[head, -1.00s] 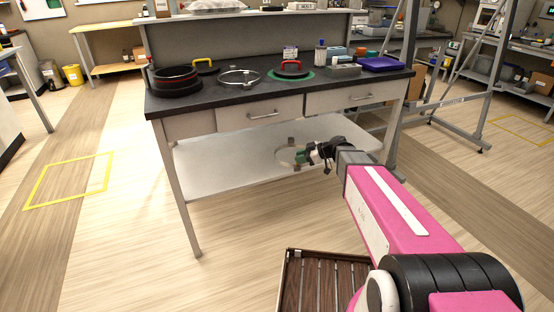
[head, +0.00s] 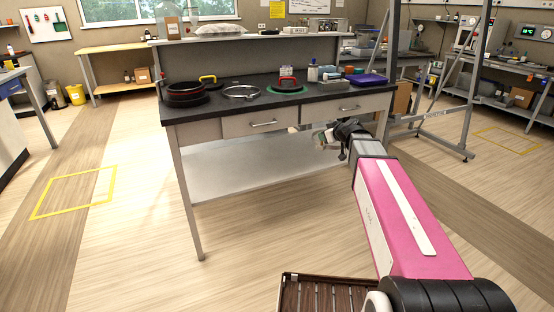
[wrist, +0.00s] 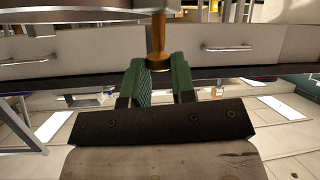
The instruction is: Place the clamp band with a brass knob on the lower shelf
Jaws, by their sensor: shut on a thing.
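My gripper (head: 324,138) is in front of the table's right drawer, above the front of the lower shelf (head: 235,170) in the head view. In the wrist view its green fingers (wrist: 160,80) are shut on the brass knob (wrist: 158,40) of the clamp band. The metal band (wrist: 85,15) shows nearly edge-on along the top of the wrist view, cut off by the frame. In the head view the held band is too small and hidden to make out clearly. The visible part of the lower shelf is bare; its right end is hidden by my arm.
On the dark tabletop (head: 300,105) are a dark round stack (head: 186,93), a metal ring (head: 241,92), a green disc with a red handle (head: 288,86) and a purple tray (head: 366,79). Drawers (head: 249,123) hang above the shelf. A grey frame stands right.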

